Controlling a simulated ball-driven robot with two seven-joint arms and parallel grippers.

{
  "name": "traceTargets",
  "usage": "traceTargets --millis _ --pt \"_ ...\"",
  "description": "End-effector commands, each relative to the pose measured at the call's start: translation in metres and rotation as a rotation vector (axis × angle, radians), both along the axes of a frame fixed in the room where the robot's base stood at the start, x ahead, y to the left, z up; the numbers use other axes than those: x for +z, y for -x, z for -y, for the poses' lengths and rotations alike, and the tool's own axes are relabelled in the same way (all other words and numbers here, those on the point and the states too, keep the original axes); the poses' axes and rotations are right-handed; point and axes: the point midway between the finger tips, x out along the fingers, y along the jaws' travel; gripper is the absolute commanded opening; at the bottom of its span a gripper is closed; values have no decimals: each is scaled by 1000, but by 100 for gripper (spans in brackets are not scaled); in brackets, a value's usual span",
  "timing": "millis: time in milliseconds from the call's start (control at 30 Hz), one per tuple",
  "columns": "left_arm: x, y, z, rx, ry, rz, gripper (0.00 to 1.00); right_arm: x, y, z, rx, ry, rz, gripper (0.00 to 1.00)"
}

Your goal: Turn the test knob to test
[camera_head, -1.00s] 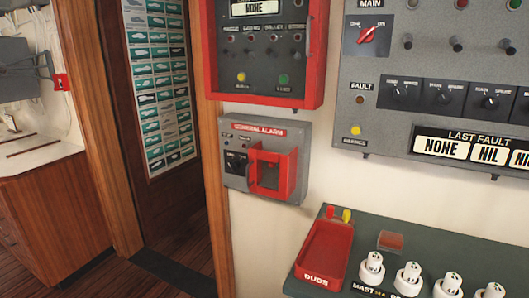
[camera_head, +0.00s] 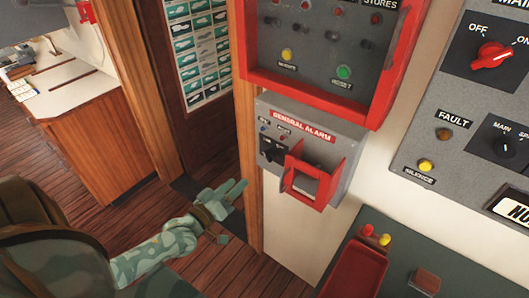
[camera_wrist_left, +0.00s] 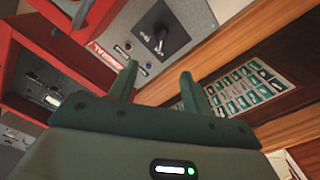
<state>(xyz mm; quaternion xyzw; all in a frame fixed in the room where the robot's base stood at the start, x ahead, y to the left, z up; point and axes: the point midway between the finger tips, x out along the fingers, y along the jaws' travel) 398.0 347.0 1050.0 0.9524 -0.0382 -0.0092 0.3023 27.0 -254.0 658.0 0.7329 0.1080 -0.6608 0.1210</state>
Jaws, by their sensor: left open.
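The grey General Alarm box (camera_head: 340,130) is on the wall in the middle of the head view. A small black knob (camera_head: 271,150) sits on its left part, below two small lamps. In the left wrist view the knob (camera_wrist_left: 160,40) shows on the grey plate, beyond the fingertips. My left gripper (camera_head: 232,208) is open and empty, below and to the left of the box, apart from it. Its two fingers (camera_wrist_left: 158,74) point toward the knob in the wrist view. The knob's labels are too small to read. My right gripper is not in view.
A red guard frame (camera_head: 307,180) sticks out on the box, right of the knob. A red-framed panel (camera_head: 365,105) hangs above. A red tray (camera_head: 357,270) is at lower right. A wooden door post (camera_head: 247,150) stands left of the box, with open floor beyond.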

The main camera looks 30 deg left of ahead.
Motion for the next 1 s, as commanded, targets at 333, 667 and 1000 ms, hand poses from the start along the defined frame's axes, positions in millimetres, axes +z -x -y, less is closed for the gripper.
traceTargets --millis 333,667,1000 --pt "-2 -87 7 1 -3 1 49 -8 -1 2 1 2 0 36" --pt "-2 -140 11 -1 -5 -3 49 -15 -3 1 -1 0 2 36" --pt "-2 -146 12 0 -4 -3 49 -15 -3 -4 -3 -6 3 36"
